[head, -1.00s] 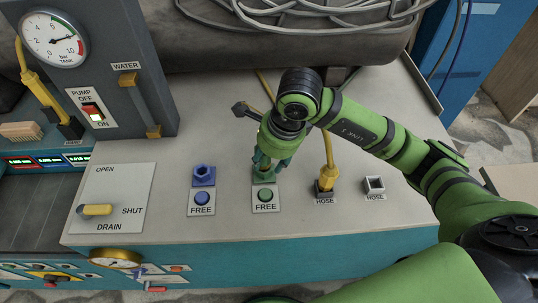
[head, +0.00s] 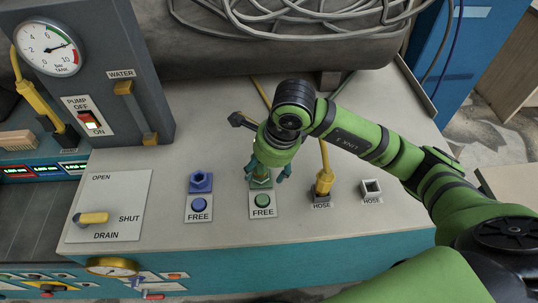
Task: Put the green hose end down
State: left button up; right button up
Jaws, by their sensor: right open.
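My right gripper (head: 268,172) points down over the green fitting behind the green button marked FREE. Its teal fingers stand apart, one on each side of a green piece (head: 262,181). That piece sits low at the fitting; the gripper hides most of it, so I cannot tell the green hose end from its socket. The green button (head: 262,200) shows in front. An empty square holder (head: 372,188) marked HOSE stands to the right. My left gripper is not in view.
A yellow hose end (head: 325,181) stands upright in the other HOSE holder, close right of my gripper. A blue fitting (head: 201,182) stands to the left. The DRAIN lever (head: 92,218) is further left. Grey hose coils (head: 310,18) lie at the back.

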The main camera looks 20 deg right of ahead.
jog(key=b+v, duration=0.3)
jog(key=v, duration=0.9)
jog(key=shift+r, duration=0.1)
